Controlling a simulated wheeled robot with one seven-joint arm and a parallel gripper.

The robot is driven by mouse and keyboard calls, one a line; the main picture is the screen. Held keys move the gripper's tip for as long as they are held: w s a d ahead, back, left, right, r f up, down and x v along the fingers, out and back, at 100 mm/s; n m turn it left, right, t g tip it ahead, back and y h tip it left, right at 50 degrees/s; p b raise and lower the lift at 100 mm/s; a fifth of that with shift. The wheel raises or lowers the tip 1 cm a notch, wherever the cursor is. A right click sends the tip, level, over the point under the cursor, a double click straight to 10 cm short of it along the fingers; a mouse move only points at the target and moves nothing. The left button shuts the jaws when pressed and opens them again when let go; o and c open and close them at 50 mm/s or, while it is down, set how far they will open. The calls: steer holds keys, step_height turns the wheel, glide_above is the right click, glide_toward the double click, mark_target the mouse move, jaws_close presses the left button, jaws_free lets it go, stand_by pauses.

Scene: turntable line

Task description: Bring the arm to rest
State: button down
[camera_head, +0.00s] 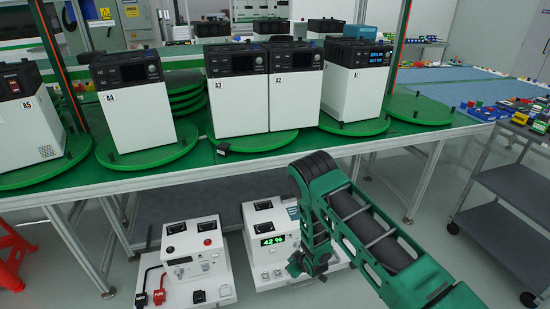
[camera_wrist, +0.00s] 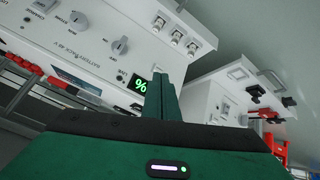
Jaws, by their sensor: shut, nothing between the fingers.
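My green arm comes in from the lower right in the head view, bends at its top near the bench edge and hangs down. My gripper (camera_head: 296,268) is low, in front of the white unit with a green "42 %" display (camera_head: 271,240). In the wrist view my gripper (camera_wrist: 161,92) has its two dark green fingers together, with nothing between them. The white panel of that unit (camera_wrist: 75,45) is close beyond them, with knobs, sockets and a "%" display. I cannot tell whether the gripper touches the unit.
A second white unit (camera_head: 193,246) with red and black clamps stands left on the low level. Above, several white boxes (camera_head: 237,90) stand on green turntables (camera_head: 150,150) along the bench (camera_head: 110,185). A grey cart (camera_head: 500,205) stands right. Bare floor lies between bench and cart.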

steer(key=w+d+r+m+g+h, duration=0.1)
steer(key=w+d+r+m, duration=0.1)
steer(key=d+r, duration=0.65)
steer(key=w+d+r+m+h, duration=0.2)
steer(key=d+r, duration=0.3)
steer(key=r, duration=0.7)
steer(key=s+d+r+m+g+h, duration=0.1)
steer(key=s+d+r+m, duration=0.1)
steer(key=s+d+r, duration=0.35)
steer(key=s+d+r+m+g, duration=0.1)
steer(key=s+d+r, duration=0.2)
steer(key=d+r, duration=0.6)
steer(key=s+d+r+m+g, duration=0.1)
steer(key=s+d+r+m, duration=0.15)
steer(key=s+r, duration=0.55)
steer(key=s+d+r+m+g, duration=0.1)
steer(key=s+d+r+m, duration=0.15)
steer(key=s+r, duration=0.5)
steer(key=s+r+m+g, duration=0.1)
steer(key=s+r, duration=0.1)
steer(key=s, duration=1)
steer(key=s+r+m+g+y, duration=0.1)
steer(key=s+r+m, duration=0.1)
steer(key=s, duration=0.9)
steer(key=shift+s+r, duration=0.25)
steer(key=shift+s, duration=0.1)
steer(key=shift+d, duration=0.1)
